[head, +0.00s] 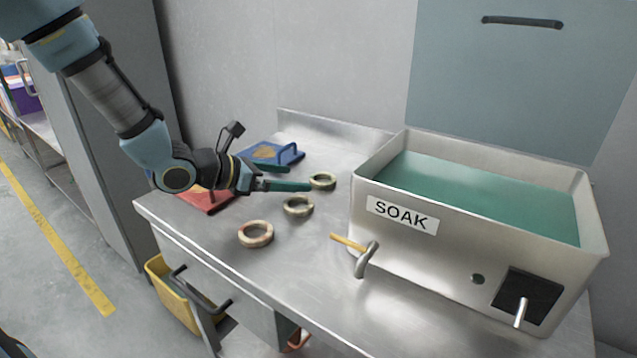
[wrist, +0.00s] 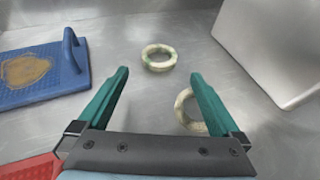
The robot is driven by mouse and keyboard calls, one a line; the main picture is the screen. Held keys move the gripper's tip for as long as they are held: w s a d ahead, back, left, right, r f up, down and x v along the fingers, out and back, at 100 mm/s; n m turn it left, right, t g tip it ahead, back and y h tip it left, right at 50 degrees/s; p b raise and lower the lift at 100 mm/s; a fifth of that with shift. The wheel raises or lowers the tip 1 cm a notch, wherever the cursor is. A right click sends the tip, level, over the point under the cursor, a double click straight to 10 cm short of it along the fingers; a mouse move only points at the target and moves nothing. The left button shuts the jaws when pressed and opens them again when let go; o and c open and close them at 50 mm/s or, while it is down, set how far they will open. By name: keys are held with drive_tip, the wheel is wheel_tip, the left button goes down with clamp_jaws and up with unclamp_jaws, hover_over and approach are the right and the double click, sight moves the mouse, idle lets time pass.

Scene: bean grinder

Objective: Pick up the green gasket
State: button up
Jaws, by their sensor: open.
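Three cream ring gaskets lie flat on the steel counter. The farthest, the green-tinged gasket (head: 322,174), shows green patches in the wrist view (wrist: 147,61), just ahead of and between my fingertips. A middle gasket (head: 298,213) is partly hidden by my right finger in the wrist view (wrist: 184,101). The nearest gasket (head: 256,241) has reddish marks. My gripper (head: 306,186), with its green fingers, also shows in the wrist view (wrist: 160,74). It is open and empty, beside the farthest gasket; its exact height is unclear.
The steel SOAK tank (head: 440,247) with green liquid stands right of the gaskets, its tap (head: 365,262) sticking out in front. A blue handled board (head: 290,158) with a brown patch and a red board (head: 205,203) lie left on the counter (head: 215,255). A yellow bin (head: 165,290) is below.

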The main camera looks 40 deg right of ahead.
sight(330, 179)
drive_tip(key=x, duration=0.2)
drive_tip(key=p+x, duration=0.1)
drive_tip(key=x, duration=0.4)
drive_tip(key=shift+d+r, duration=0.25)
drive_tip(key=shift+c, duration=0.2)
drive_tip(key=c, duration=1.2)
